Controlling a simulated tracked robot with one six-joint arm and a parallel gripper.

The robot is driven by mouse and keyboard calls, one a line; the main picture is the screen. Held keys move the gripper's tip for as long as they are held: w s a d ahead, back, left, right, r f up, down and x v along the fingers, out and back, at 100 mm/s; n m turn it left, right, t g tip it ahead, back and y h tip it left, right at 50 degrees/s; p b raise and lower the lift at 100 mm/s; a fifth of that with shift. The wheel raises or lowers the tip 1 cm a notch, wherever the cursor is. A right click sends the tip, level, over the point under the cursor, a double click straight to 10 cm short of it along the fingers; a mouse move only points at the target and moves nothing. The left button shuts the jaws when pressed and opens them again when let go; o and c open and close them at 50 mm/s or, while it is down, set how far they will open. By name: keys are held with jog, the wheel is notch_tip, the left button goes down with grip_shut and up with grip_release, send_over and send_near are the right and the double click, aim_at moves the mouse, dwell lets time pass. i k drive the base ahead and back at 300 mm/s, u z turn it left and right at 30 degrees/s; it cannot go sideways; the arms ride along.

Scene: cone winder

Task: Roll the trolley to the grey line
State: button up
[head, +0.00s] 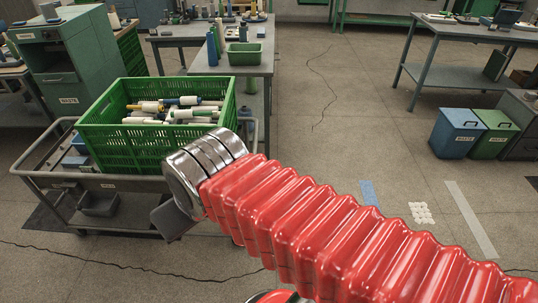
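The trolley (128,184) stands at the left, a grey metal frame with a tubular rail. It carries a green slatted crate (108,143) holding several bobbins, some white, some with blue, green or yellow. My red ribbed arm reaches from the lower right to the trolley's right end and hides part of it. Its dark gripper (174,221) shows only in part below the metal wrist, beside the trolley's near right corner. I cannot see its fingertips or whether it touches the trolley. The grey line (470,218) is a pale strip on the floor at the right.
Blue (457,132) and green (494,134) bins stand at the right. A workbench (235,65) stands behind the trolley. The middle floor is open, with cracks.

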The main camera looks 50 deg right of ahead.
aim_at(140, 194)
jog(key=k, duration=0.4)
jog(key=z, duration=0.4)
jog(key=i, duration=1.55)
jog(key=z, duration=0.05)
